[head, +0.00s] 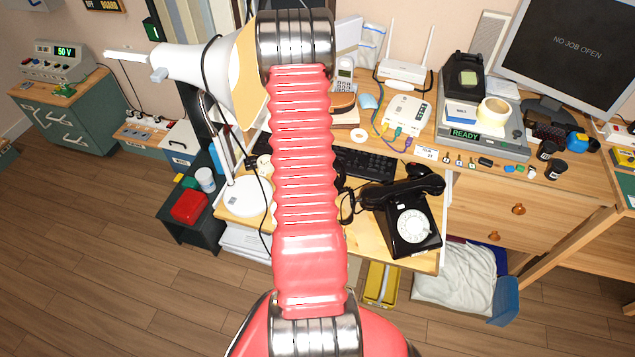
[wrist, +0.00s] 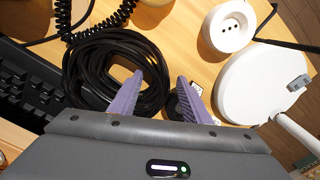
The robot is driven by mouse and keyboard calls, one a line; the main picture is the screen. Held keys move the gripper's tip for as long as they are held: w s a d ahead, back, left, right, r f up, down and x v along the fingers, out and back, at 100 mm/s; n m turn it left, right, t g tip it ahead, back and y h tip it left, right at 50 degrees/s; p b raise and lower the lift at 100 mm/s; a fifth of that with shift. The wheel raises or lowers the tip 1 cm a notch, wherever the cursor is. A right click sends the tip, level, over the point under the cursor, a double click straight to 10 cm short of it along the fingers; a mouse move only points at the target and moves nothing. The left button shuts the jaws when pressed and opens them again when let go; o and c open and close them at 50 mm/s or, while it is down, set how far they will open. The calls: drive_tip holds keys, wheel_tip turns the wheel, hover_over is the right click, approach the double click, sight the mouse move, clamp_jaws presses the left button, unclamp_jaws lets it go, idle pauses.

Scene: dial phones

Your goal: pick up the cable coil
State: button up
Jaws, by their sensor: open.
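The cable coil (wrist: 92,58) is a round bundle of black cable lying flat on the wooden desk in the wrist view. My gripper (wrist: 160,80) is open, with two purple fingers. The left finger reaches over the coil's open middle and the right finger is outside its right edge. The coil's right strands pass between them. I cannot tell whether either finger touches the cable. In the head view my own red arm covers the middle of the desk, hiding the coil and gripper.
A keyboard (wrist: 22,92) lies left of the coil, and a curly black phone cord (wrist: 92,24) touches its far side. A white socket (wrist: 222,42) and the lamp's round base (wrist: 250,88) stand to the right. The black dial phone (head: 408,215) is right of my arm.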

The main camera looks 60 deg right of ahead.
drive_tip(key=shift+c, duration=0.5)
clamp_jaws()
